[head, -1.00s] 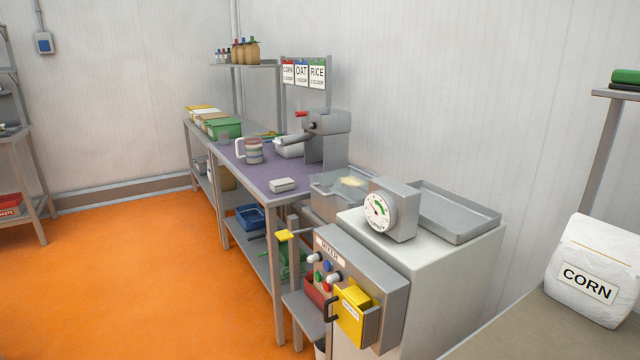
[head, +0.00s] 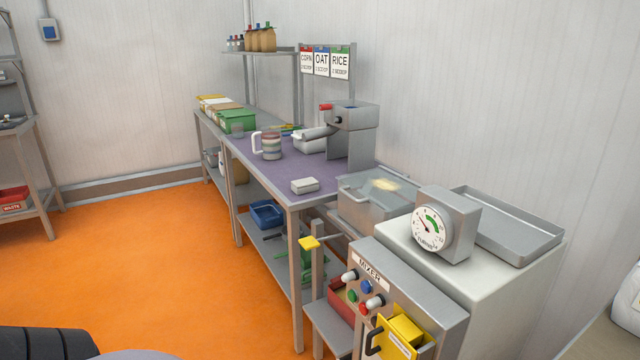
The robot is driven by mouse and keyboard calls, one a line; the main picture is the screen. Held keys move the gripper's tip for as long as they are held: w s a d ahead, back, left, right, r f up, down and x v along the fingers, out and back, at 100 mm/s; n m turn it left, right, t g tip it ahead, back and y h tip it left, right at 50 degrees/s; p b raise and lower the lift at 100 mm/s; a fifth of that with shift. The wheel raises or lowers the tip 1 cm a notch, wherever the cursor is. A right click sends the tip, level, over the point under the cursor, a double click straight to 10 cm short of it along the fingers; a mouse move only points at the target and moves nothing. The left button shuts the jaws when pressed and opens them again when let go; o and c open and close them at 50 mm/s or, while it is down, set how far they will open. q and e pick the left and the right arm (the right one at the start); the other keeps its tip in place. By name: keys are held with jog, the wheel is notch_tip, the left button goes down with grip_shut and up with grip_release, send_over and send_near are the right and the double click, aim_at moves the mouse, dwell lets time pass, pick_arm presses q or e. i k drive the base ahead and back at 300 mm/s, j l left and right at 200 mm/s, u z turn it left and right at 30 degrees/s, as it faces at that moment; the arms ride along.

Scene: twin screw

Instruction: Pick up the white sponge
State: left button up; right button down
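A small white block that looks like the sponge (head: 305,185) lies on the purple-topped table (head: 262,177), near its front right corner. It is apart from the other things on the table. Neither gripper can be made out in the head view. A dark ribbed part and a grey rounded part at the bottom left edge look like mine.
The orange floor at left is clear.

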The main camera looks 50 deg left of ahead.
aim_at(309, 185)
jog(key=j+z, duration=0.5)
jog(key=j, duration=1.1)
jog(key=j+z, duration=0.1)
jog(key=j, duration=2.3)
jog(key=k, duration=0.05)
